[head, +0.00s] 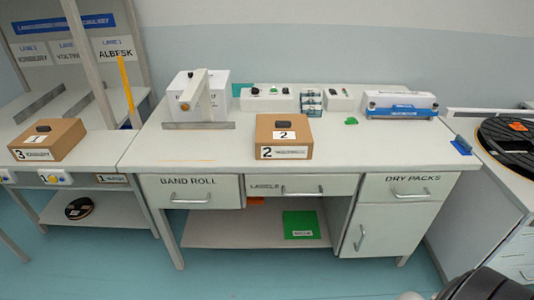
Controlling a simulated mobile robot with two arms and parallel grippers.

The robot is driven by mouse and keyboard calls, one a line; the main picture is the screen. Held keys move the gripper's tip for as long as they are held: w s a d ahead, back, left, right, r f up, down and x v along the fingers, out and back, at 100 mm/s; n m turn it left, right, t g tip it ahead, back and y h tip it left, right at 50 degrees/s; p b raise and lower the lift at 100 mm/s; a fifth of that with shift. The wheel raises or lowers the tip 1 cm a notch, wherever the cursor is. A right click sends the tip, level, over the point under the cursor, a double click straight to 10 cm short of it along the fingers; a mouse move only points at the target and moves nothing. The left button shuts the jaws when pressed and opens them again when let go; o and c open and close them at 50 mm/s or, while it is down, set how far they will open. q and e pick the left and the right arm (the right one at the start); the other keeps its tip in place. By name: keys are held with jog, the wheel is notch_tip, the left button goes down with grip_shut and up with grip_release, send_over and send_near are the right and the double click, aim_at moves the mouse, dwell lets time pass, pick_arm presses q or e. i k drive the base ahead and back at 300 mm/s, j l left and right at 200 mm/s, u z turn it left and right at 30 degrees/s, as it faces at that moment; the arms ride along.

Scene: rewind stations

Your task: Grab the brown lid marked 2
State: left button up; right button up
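A brown box marked 2 (307,152) stands on the middle table, near its front edge. Its brown top, the lid marked 2 (266,131), carries a dark knob and a white label with a 2. The lid appears to be seated on the box; I cannot make out a seam. Neither of my grippers shows in the head view. A dark rounded part at the bottom right corner seems to be mine, but no fingertips show there.
A brown box marked 3 (60,142) stands on the left table. A black reel (510,140) lies at right.

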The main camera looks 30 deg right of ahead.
aim_at(270, 128)
jog(key=i+z, duration=0.25)
jog(key=i, duration=0.45)
jog(key=i+z, duration=0.3)
jog(key=i, duration=0.4)
